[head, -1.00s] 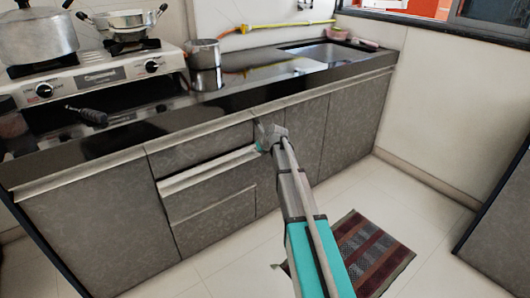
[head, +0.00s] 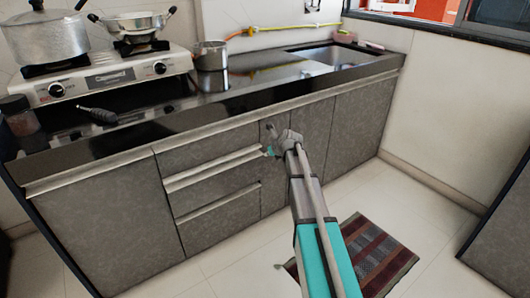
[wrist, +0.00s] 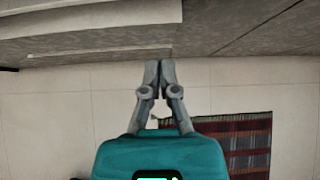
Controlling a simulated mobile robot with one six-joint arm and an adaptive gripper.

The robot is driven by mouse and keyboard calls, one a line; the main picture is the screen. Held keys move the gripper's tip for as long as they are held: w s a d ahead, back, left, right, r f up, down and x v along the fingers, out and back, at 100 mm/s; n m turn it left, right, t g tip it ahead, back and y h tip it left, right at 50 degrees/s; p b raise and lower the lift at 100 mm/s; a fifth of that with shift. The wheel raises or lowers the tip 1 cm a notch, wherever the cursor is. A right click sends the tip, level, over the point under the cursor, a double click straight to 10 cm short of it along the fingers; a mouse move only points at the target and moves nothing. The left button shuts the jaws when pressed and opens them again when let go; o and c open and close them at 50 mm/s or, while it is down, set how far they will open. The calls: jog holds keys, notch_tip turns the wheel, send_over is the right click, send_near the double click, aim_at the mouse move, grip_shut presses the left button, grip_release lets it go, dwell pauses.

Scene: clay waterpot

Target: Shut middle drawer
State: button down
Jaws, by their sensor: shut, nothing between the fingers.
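The middle drawer (head: 215,190) is in the grey cabinet, in a stack of three, with a pale strip along its top edge. That strip looks thicker than the one on the bottom drawer (head: 222,225), so the middle drawer seems to stand out a little; how far I cannot tell. My gripper (head: 270,143) is near the right end of this drawer's top edge, in front of the cabinet. In the wrist view my gripper (wrist: 158,66) is shut with its fingertips together and empty. A pale protruding edge (wrist: 100,18) shows at upper left there. I cannot tell whether the fingers touch the drawer.
The top drawer (head: 205,147) is above, under the dark counter (head: 160,133). Cabinet doors (head: 350,125) are to the right. A striped mat (head: 375,255) lies on the tiled floor. A stove (head: 110,75) with pots stands on the counter. Floor before the drawers is clear.

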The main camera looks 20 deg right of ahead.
jog(key=p+v, duration=0.5)
jog(key=v, duration=0.3)
jog(key=shift+s+r, duration=0.2)
jog(key=shift+r, duration=0.1)
jog(key=c, duration=0.9)
grip_release()
jog(key=shift+s, duration=0.15)
jog(key=shift+o, duration=0.4)
jog(key=shift+s+a+f+n, duration=0.1)
jog(key=shift+s+a+n, duration=0.1)
jog(key=shift+a+n, duration=0.15)
jog(key=s+a+f+n+g+h, duration=0.1)
jog(key=s+a+n+g, duration=0.3)
jog(key=s+n, duration=1)
jog(key=s+a+f+n+g+h, duration=0.1)
jog(key=s+a+f+n+g, duration=0.3)
jog(key=s+a+n, duration=0.6)
jog(key=shift+s+n+g+h, duration=0.35)
jog(key=shift+s+n, duration=2.05)
jog(key=shift+n, duration=1.45)
jog(key=shift+a+f, duration=0.1)
jog(key=shift+a, duration=0.05)
